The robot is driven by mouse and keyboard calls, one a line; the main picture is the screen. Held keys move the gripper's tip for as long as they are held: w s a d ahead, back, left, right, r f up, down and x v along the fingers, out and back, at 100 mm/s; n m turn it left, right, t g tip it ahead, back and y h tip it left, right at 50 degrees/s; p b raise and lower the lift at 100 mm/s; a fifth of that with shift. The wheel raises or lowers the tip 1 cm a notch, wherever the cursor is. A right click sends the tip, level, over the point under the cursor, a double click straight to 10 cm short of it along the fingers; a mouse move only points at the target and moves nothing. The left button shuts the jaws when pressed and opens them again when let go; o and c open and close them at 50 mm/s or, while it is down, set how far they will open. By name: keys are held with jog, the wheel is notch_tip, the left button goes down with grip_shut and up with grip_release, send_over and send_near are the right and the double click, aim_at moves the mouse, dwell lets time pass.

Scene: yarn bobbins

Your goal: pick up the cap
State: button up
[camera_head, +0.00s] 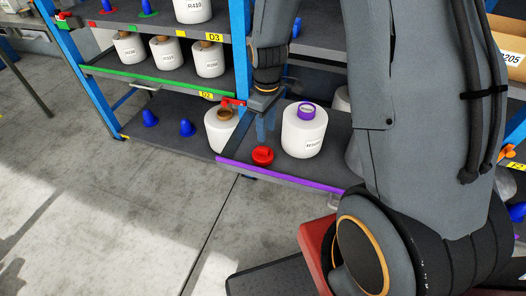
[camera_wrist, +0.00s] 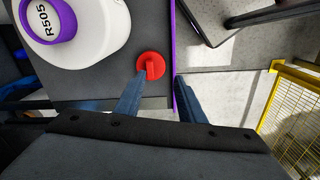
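A red cap (camera_head: 263,155) with a raised grip lies on the dark shelf (camera_head: 290,178) with the purple front edge. In the wrist view the red cap (camera_wrist: 151,66) lies just beyond the fingertips, close to the purple edge. My gripper (camera_head: 266,125) is above the shelf, behind the cap in the head view. In the wrist view my gripper (camera_wrist: 158,88) has its two blue fingers apart with nothing between them. The cap looks clear of both fingers.
A white bobbin (camera_head: 304,134) with a purple ring stands right of the cap; it also fills the upper left of the wrist view (camera_wrist: 95,30). Another white bobbin (camera_head: 219,130) stands to the left. A blue post (camera_head: 238,50) rises beside my gripper. Open floor lies in front.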

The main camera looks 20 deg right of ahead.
aim_at(263, 148)
jog(key=w+f, duration=0.1)
jog(key=f+n, duration=0.1)
jog(key=f, duration=0.1)
jog(key=w+f+n, duration=0.1)
jog(key=shift+w+f+p, duration=0.3)
jog(key=shift+w+f, duration=0.05)
jog(key=shift+w+f+p, duration=0.2)
jog(key=shift+f+p, duration=0.45)
jog(key=shift+f, duration=1.25)
jog(key=shift+w+f+p, duration=0.2)
jog(key=shift+f+p, duration=0.45)
jog(key=shift+f, duration=1.25)
grip_shut()
